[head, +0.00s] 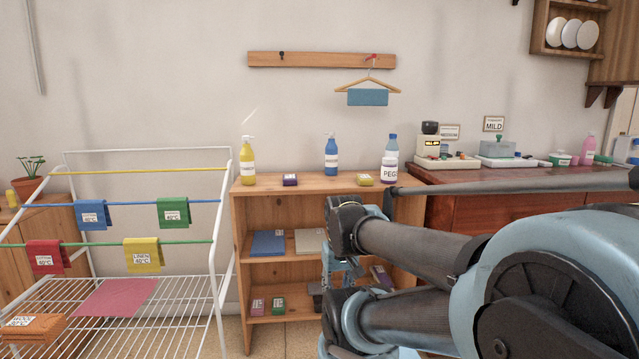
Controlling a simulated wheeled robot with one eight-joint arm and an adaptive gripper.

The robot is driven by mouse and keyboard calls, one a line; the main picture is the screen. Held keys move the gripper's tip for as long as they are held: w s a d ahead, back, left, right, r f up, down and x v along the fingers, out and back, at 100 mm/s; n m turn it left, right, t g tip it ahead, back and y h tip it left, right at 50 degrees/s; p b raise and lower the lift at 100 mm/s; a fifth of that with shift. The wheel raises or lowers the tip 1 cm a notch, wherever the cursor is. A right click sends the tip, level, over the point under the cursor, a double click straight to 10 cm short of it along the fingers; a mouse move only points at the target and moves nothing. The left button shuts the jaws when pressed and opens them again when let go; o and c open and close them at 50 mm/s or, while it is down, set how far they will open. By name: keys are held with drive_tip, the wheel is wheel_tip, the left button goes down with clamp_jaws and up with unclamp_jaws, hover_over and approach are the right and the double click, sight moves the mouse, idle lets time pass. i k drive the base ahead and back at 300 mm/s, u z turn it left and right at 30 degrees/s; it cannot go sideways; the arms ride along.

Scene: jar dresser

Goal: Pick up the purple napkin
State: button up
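A small dark purple folded piece with a pale label (290,180) lies on the top board of the wooden shelf, between the yellow bottle and the blue bottle. I cannot tell for sure which one is the napkin. My arm reaches in from the right, in front of the shelf's right half.
The wooden shelf (240,226) also bears a yellow bottle (248,163), a blue bottle (331,158), a yellow piece (365,180) and a PEGS jar (389,171). A white drying rack (222,262) with coloured cloths stands left. A red-brown dresser (437,212) stands right.

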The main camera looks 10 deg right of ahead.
sight(288, 180)
drive_tip(key=z, duration=2.45)
drive_tip(key=k, duration=1.45)
drive_tip(key=u, duration=1.25)
drive_tip(key=i, duration=1.35)
